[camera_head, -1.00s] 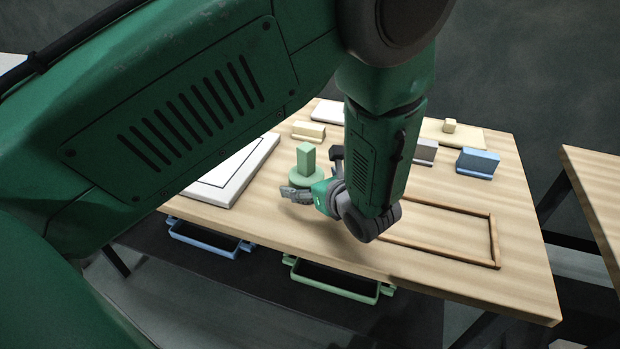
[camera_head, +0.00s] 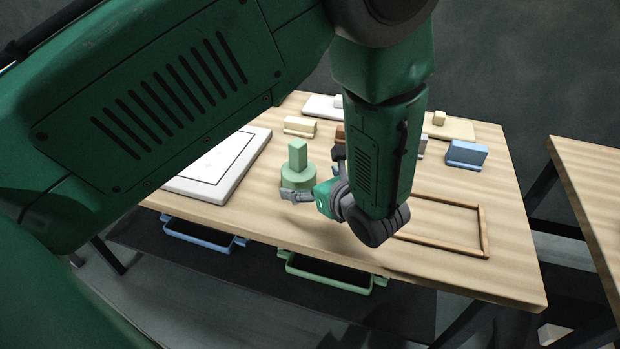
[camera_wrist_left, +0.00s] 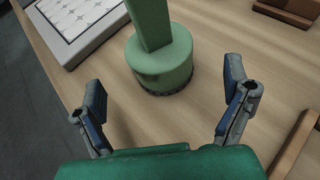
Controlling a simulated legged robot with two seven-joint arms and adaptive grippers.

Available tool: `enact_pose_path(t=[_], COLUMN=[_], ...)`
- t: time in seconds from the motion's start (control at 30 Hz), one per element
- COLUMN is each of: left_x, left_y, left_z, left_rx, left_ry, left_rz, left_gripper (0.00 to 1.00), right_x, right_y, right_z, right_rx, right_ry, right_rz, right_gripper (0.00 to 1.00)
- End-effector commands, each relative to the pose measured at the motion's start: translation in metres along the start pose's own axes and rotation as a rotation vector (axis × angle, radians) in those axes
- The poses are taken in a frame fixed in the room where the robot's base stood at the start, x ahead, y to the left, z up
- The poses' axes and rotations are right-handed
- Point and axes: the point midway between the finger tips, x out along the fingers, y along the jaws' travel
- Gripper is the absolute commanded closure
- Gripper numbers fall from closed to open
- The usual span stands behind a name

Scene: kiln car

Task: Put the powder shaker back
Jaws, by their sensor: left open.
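The powder shaker appears to be the green round-based piece with an upright block on top (camera_head: 298,157). It stands upright on the wooden table (camera_head: 310,225), left of centre. My left gripper (camera_head: 316,174) is open beside the shaker, coming from its right and near side. In the left wrist view the shaker (camera_wrist_left: 160,62) stands ahead of the two spread fingers (camera_wrist_left: 164,78), roughly between their lines, with bare wood between it and the palm. Neither finger visibly touches it there. The top of its block is cut off in that view. My right gripper is out of view.
A white framed panel (camera_head: 250,160) lies left of the shaker. A thin wooden frame (camera_head: 483,230) lies to the right. Blocks, including a cream one (camera_head: 300,126) and a blue one (camera_head: 466,155), stand behind. Blue (camera_head: 205,243) and green (camera_head: 330,283) trays hang below the front edge.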

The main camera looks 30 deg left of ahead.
Motion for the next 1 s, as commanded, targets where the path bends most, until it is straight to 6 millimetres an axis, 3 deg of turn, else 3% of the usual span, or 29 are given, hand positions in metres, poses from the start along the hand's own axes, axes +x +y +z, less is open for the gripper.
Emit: enact_pose_path(t=[0.13,0.67,1.0], left_x=[-0.012,-0.018,-0.064], left_y=[-0.005,-0.005,-0.004], left_z=[0.002,0.002,0.001], left_rx=[0.000,0.000,0.001], left_ry=[-0.007,-0.006,-0.004], left_rz=[-0.018,-0.018,-0.013], left_gripper=[0.06,0.06,0.06], right_x=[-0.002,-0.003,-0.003], right_y=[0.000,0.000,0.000], right_z=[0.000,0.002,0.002], right_rx=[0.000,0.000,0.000], right_ry=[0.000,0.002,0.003], right_rz=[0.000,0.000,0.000], right_gripper=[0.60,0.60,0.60])
